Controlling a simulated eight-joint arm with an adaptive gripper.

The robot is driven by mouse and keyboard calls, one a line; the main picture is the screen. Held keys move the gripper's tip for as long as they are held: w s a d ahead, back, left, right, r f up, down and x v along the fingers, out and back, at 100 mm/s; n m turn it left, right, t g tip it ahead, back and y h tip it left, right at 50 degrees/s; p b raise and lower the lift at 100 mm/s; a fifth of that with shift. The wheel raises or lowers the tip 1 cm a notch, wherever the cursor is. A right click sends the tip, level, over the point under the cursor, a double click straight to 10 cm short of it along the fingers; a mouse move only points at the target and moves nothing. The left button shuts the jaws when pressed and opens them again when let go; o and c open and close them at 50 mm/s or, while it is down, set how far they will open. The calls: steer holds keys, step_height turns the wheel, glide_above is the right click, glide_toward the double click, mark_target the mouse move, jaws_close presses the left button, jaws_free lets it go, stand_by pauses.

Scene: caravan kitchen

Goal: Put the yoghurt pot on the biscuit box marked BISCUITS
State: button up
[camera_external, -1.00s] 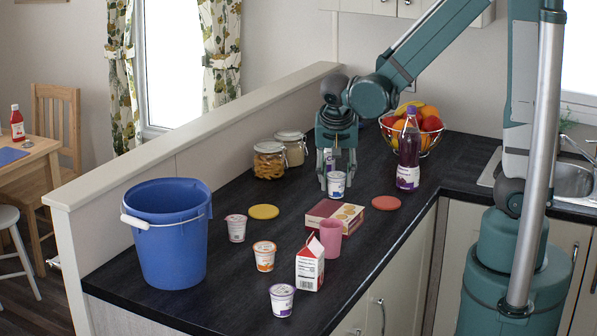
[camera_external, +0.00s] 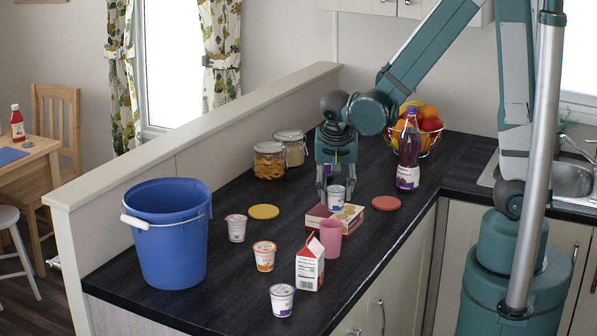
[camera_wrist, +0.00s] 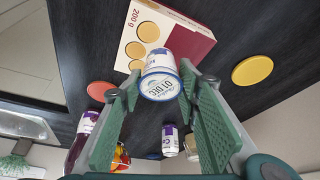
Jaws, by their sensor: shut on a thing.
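The red and cream biscuit box (camera_external: 353,217) lies flat on the worktop. Its "200 g" print and round biscuit pictures show in the wrist view (camera_wrist: 185,40); the word BISCUITS cannot be read. The pot is over or just behind the box's back edge; I cannot tell whether they touch.
A pink cup (camera_external: 331,239) and a milk carton (camera_external: 310,264) stand in front of the box. A red disc (camera_external: 386,203) lies to its right, a yellow disc (camera_external: 263,212) to its left. Other pots (camera_external: 264,256), a dark bottle (camera_external: 408,150) and a blue bucket (camera_external: 168,240) stand around.

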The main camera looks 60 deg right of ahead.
steer(key=shift+f, duration=0.15)
steer(key=o, duration=1)
steer(key=shift+c, duration=0.2)
steer(key=shift+r, duration=0.2)
steer(key=p+v, duration=0.1)
steer(key=v, duration=1.1)
steer(key=shift+s, duration=0.1)
